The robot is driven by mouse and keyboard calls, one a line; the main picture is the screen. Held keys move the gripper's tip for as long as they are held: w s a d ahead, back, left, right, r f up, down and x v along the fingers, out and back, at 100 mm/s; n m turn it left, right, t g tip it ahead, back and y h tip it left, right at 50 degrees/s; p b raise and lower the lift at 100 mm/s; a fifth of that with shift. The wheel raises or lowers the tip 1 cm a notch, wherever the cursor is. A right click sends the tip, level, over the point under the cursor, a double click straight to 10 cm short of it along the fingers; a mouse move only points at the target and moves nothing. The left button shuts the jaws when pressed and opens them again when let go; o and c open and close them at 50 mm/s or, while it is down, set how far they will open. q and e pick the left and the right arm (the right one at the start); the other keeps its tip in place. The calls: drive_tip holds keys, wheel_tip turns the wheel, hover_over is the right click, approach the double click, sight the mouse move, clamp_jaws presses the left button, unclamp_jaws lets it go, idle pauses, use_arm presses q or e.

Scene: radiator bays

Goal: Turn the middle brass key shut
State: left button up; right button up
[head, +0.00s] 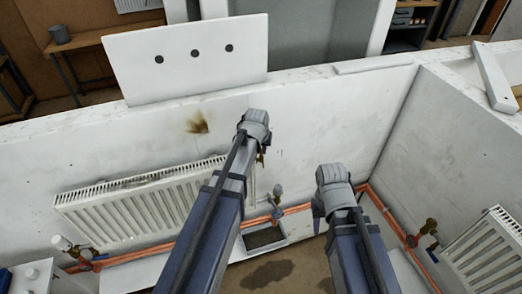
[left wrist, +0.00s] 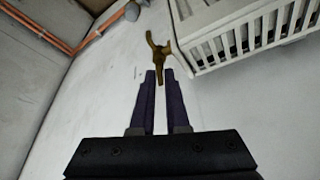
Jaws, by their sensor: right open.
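A brass key (left wrist: 158,52) shows straight ahead of my left gripper in the left wrist view, with a forked top and a narrow stem. The stem's end lies in line with the narrow gap between my left fingertips (left wrist: 160,75). I cannot tell whether the fingers press on it. In the head view, brass (head: 261,158) shows just below my left gripper (head: 257,140), whose fingers are mostly hidden by the wrist. My right gripper (head: 318,212) is open and empty, lower and to the right, its fingers largely hidden behind the wrist.
A white radiator (head: 120,210) hangs on the left wall, also in the left wrist view (left wrist: 240,30). Another radiator (head: 490,250) is at right. Copper pipes (head: 150,254) run low along the walls. A white board with three dark dots (head: 185,75) stands on the wall top.

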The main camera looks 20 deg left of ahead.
use_arm(q)
clamp_jaws()
drive_tip(key=shift+m, duration=0.3)
drive_tip(key=m+h, duration=0.1)
drive_tip(key=m, duration=0.2)
drive_tip(key=m+h, duration=0.1)
drive_tip(key=m, duration=0.2)
drive_tip(key=shift+a+h, duration=0.2)
drive_tip(key=shift+h, duration=0.2)
drive_tip(key=m+g, duration=0.1)
drive_tip(key=m, duration=0.2)
drive_tip(key=shift+w+a+m+h, duration=0.1)
drive_tip(key=shift+m+h, duration=0.2)
drive_tip(key=shift+h, duration=0.1)
drive_tip(key=shift+m+g+h, duration=0.3)
drive_tip(key=shift+m+g, duration=0.1)
drive_tip(key=shift+m, duration=0.7)
drive_tip(key=shift+o, duration=1)
unclamp_jaws()
